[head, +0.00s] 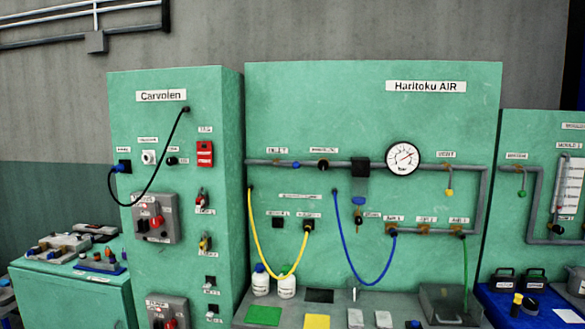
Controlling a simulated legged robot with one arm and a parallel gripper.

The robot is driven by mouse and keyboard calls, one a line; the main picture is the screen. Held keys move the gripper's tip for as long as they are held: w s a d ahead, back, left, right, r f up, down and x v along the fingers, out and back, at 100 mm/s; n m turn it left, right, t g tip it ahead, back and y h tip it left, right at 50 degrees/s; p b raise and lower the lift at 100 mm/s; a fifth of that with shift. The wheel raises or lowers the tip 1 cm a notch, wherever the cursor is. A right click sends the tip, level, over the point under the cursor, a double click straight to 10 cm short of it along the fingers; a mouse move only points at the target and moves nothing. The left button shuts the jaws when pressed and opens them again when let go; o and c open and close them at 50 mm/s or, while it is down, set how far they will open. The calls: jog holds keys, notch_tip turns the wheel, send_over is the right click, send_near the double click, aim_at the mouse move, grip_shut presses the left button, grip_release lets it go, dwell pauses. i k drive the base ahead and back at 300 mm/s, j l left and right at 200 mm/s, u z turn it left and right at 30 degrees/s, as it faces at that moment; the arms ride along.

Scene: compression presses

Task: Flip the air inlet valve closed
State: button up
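The green Haritoku AIR panel (320,110) stands in the middle of the head view. A grey pipe (262,162) runs across it. A small blue valve handle (296,165) is on the pipe just right of that label. It looks roughly in line with the pipe, but it is too small to be sure. A round pressure gauge (403,158) is further right, its needle pointing up and right. My gripper is not in view.
A yellow hose (258,245) and a blue hose (350,258) hang below the pipe. Bottles (287,286) stand on the bench under the panel. The Carvolen cabinet (150,120) juts forward at left. A yellow-handled valve (449,192) hangs right of the gauge.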

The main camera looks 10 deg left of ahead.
aim_at(295, 165)
jog(key=i+j, duration=0.2)
jog(key=i, duration=0.3)
jog(key=i+j, duration=0.15)
jog(key=i, duration=0.35)
jog(key=i+j, duration=0.2)
jog(key=i, duration=0.3)
jog(key=i+j, duration=0.15)
jog(key=i, duration=0.3)
jog(key=j+u, duration=0.05)
